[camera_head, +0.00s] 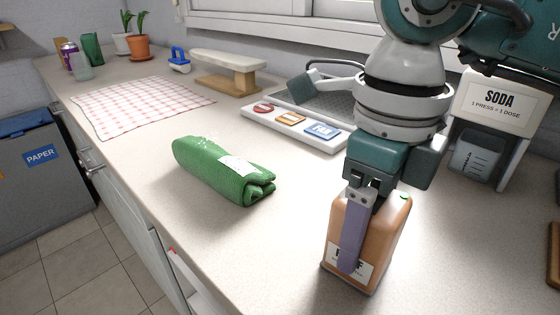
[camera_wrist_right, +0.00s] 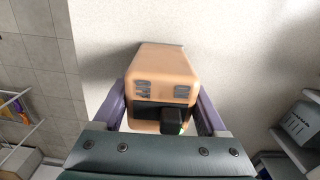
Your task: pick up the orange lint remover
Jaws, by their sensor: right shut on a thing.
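The orange lint remover (camera_head: 388,243) is a blocky orange body with a white label low on its side, at the lower right of the head view. My right gripper (camera_head: 366,238) comes down from above and is shut on it, with one purple finger along the near side. The far finger is hidden in the head view. In the right wrist view the lint remover (camera_wrist_right: 162,62) sits between the two purple fingers of the gripper (camera_wrist_right: 162,104). It looks upright; I cannot tell whether its base touches the counter. My left gripper is not in view.
A rolled green cloth (camera_head: 215,168) lies left on the counter (camera_head: 170,210). Behind are a white tray with labelled tiles (camera_head: 292,124), a SODA dispenser (camera_head: 497,105), a checkered cloth (camera_head: 140,103) and a wooden-based stand (camera_head: 228,70). The counter's front edge is at left.

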